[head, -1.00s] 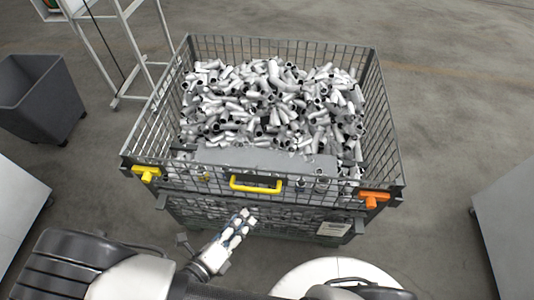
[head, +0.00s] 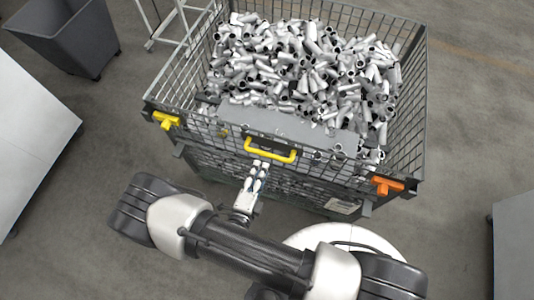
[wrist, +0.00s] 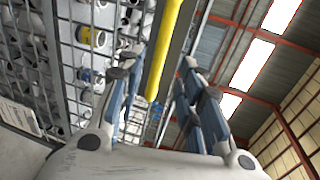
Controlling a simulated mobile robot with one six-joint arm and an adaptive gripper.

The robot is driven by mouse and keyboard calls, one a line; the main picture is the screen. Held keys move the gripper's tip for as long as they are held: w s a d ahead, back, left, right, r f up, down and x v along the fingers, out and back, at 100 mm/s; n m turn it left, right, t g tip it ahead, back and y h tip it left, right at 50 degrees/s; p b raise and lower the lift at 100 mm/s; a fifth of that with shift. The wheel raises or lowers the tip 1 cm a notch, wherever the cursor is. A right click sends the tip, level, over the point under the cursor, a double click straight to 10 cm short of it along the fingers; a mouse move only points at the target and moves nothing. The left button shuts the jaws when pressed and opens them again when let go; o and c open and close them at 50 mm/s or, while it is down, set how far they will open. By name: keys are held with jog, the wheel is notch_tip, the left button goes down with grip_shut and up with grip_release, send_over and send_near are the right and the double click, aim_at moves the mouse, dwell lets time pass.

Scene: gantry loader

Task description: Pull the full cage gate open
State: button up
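The full cage (head: 418,125) is a grey wire-mesh box heaped with grey metal pipe elbows (head: 300,65). Its gate faces me and carries a yellow handle bar (head: 270,156) at the top middle. A yellow latch (head: 166,120) sits at the gate's left end and an orange latch (head: 387,185) at its right end. My gripper (head: 259,168) is just in front of the gate, close below the handle's left part. In the wrist view the handle (wrist: 163,50) runs between my gripper's two parted fingers (wrist: 155,95). Contact with the handle cannot be told.
A dark grey bin (head: 62,35) stands at the upper left beside a light metal frame (head: 165,25). A white panel (head: 30,130) is at the left edge and a grey cabinet (head: 515,245) at the right edge. The floor right of the cage is clear.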

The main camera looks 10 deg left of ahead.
aim_at(267, 153)
jog(key=b+x, duration=0.1)
jog(key=x, duration=0.7)
jog(key=shift+w, duration=0.15)
jog(key=shift+c, duration=0.5)
grip_shut()
